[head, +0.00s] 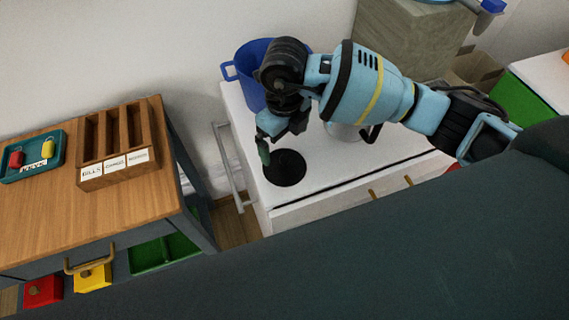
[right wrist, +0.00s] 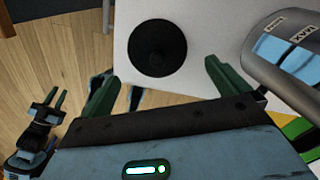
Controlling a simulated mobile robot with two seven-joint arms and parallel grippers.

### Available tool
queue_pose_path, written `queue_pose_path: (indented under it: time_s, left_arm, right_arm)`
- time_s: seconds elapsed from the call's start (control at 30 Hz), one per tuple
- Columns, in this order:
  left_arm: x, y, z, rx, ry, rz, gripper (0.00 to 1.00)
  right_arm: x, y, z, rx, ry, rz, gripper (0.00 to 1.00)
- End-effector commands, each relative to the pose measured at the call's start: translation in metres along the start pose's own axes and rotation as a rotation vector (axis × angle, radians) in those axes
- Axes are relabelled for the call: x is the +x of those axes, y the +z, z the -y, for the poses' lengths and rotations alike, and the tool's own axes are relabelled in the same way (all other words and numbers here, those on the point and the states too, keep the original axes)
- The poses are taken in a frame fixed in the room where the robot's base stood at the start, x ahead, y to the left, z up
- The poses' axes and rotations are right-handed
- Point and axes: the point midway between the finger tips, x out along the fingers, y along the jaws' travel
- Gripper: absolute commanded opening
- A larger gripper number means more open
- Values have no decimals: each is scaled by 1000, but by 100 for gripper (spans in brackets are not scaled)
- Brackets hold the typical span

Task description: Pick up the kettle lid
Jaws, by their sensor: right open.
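The kettle lid (head: 289,167) is a round black disc with a raised middle, lying on the white cabinet top near its left end. It also shows in the right wrist view (right wrist: 157,48), just past my fingertips. My right gripper (head: 266,150) is above and beside the lid, with its green fingers apart and nothing between them (right wrist: 160,75). The grey kettle (right wrist: 292,52), with a MAX window, stands right of the lid; my right arm hides most of it in the head view. My left gripper (right wrist: 52,102) shows small at the left of the wrist view; its jaw gap is unclear.
A blue bin (head: 247,78) stands at the cabinet's back left. A towel rail (head: 228,165) runs along the cabinet's left end. A wooden-topped table (head: 50,210) with a sorting rack (head: 115,180) is at left, across a floor gap. A dark surface fills the foreground.

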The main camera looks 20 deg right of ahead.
Motion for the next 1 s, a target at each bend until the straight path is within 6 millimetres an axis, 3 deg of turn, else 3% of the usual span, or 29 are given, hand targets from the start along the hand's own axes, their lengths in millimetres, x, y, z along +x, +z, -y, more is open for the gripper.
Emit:
queue_pose_path:
  time_s: [0.2,0.47,0.8,1.0]
  left_arm:
    - [0,1,0,0,0,2,24]
    - [0,0,0,0,0,0,24]
    - [0,-2,0,0,-1,-3,24]
    - [0,-1,0,0,-1,-3,24]
  right_arm:
    - [22,-1,-2,0,4,-2,100]
    - [28,-1,-2,-1,4,0,100]
    - [72,-5,-6,-1,5,-1,100]
    - [75,-4,-6,-2,5,1,100]
